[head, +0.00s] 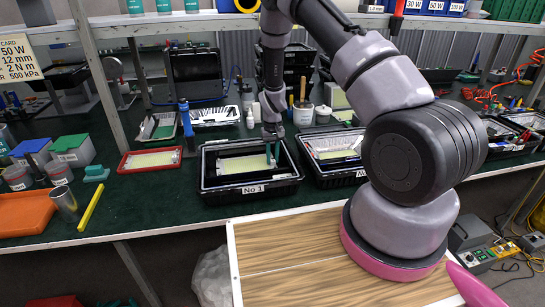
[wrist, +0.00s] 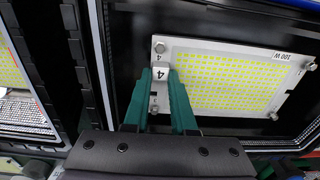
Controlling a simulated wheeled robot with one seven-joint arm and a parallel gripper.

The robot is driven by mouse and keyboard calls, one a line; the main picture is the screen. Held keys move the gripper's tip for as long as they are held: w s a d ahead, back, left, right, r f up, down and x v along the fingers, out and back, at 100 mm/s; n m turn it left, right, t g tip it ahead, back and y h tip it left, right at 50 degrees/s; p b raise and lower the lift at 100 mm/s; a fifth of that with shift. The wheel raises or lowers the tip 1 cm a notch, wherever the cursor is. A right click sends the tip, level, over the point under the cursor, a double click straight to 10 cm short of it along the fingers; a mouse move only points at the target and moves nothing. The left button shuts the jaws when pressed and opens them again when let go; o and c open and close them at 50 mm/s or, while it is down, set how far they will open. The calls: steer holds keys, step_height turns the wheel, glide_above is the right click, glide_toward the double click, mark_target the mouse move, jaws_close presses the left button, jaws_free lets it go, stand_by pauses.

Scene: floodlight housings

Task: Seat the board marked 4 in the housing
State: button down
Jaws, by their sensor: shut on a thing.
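The board marked 4 (wrist: 235,85) is a white plate with a yellow LED grid, a "100 W" label and screws at its corners. A small white block with a 4 stands at its near edge. My gripper (wrist: 162,80) has green fingers shut on that block, one finger on each side. In the head view my gripper (head: 272,155) reaches down into the open black housing labelled No 1 (head: 251,189), and the board (head: 243,165) lies within its walls. I cannot tell whether the board rests flat on the housing floor.
A second open black housing (head: 345,174) with a board inside stands close at the right. A red-rimmed tray (head: 151,159) with a yellow panel lies to the left. A yellow bar (head: 91,207), a metal cup (head: 66,205) and an orange tray (head: 22,213) are farther left.

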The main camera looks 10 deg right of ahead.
steer(key=shift+f, duration=1.05)
steer(key=c, duration=0.7)
jaws_free()
steer(key=shift+o, duration=0.2)
step_height(320, 180, up, 11)
steer(key=shift+f, duration=0.1)
